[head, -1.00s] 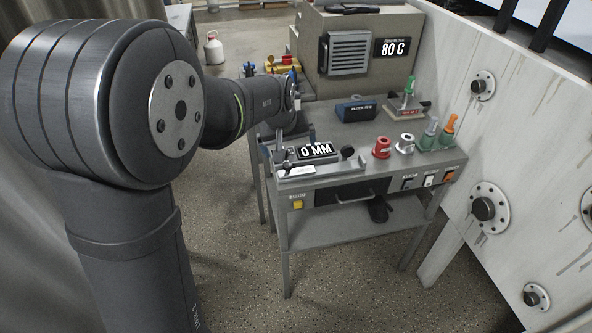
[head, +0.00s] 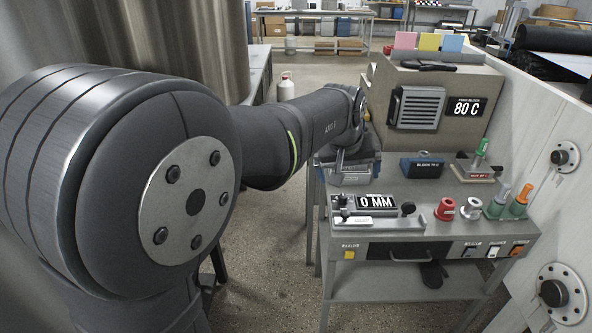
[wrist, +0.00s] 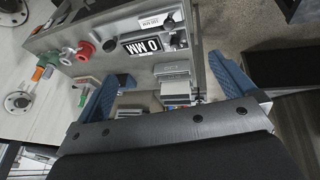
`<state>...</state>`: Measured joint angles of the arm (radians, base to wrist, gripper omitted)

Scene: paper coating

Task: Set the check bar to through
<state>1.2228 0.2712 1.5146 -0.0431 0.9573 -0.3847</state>
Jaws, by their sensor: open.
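A gauge with a "0 MM" display (head: 376,202) sits at the front left of the grey bench. A long metal bar with a white label (head: 379,221) lies at its front; I cannot tell for certain whether this is the check bar. A black knob (head: 408,208) is at its right end. In the wrist view the display (wrist: 142,44) and the white label (wrist: 153,20) show beyond my fingers. My gripper (wrist: 165,88) is open, its blue fingers wide apart with nothing held. In the head view it is at the bench's back left, partly hidden.
A blue block (head: 421,167), a red spool (head: 445,209), a white spool (head: 471,208) and green-and-orange-handled tools stand on the bench. A grey machine with an "80 C" display (head: 467,107) is behind. Switches line the front edge. A pale wall (head: 570,200) bounds the right.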

